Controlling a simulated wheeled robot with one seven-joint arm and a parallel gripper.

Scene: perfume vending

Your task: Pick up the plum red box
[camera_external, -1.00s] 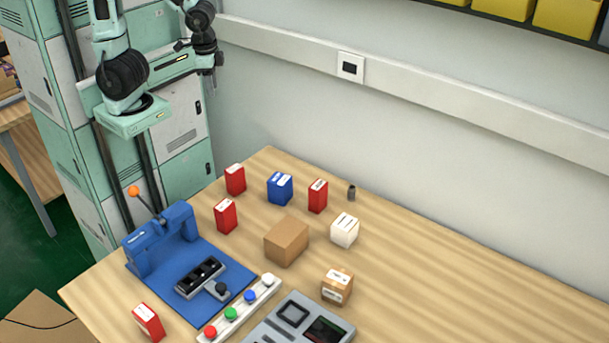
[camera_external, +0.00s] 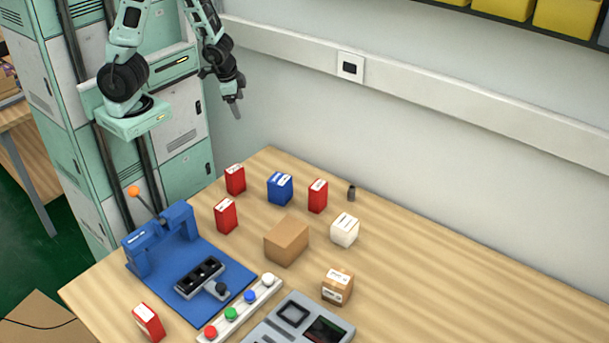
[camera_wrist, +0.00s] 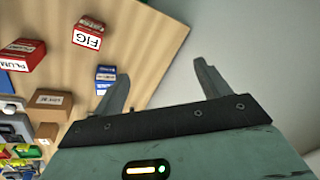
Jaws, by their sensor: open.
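The plum red box (camera_wrist: 24,55) shows at the left edge of the wrist view, with PLUM on its white label. It appears to be the red box (camera_external: 225,216) behind the blue press in the external view. A red box labelled FIG (camera_wrist: 88,35) stands beside it in the wrist view, apparently the red box (camera_external: 235,180) near the table's back-left corner. My gripper (camera_external: 236,106) is above and behind that corner, well clear of the boxes. In the wrist view my gripper (camera_wrist: 160,82) is open, with nothing between its fingers.
A blue box (camera_external: 280,188), another red box (camera_external: 317,196), a brown box (camera_external: 287,241) and a white box (camera_external: 344,230) stand nearby. The blue press (camera_external: 160,240) is on the left. The wall (camera_external: 420,170) is close behind the table. The table's right side is clear.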

